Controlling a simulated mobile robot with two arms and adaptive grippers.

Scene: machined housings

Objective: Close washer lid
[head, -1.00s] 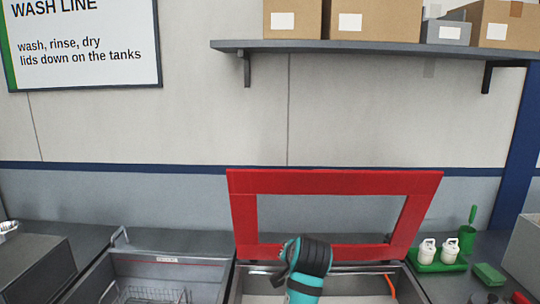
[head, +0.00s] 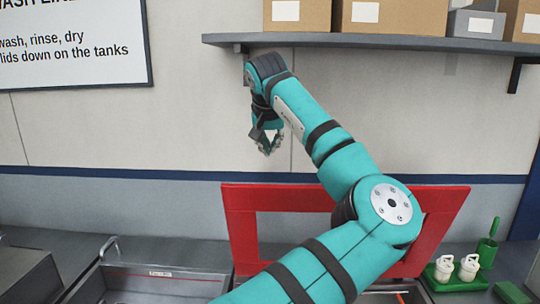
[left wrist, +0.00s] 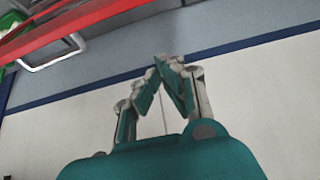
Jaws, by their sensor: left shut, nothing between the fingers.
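The red washer lid (head: 240,232), a frame with a large opening, stands raised and nearly upright at the back of its tank. My left arm crosses in front of it and hides its middle and much of its lower edge. Most of the washer tank below is hidden too. My left gripper (head: 268,147) hangs fingers down, higher than the lid's top edge, against the wall. In the left wrist view the gripper (left wrist: 168,60) has its fingertips together, shut and empty. A red bar, likely the lid (left wrist: 75,22), crosses the upper left there. My right gripper is out of view.
A shelf (head: 400,42) with cardboard boxes (head: 385,16) runs above, right of the gripper. An open steel sink (head: 160,283) lies left of the washer.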

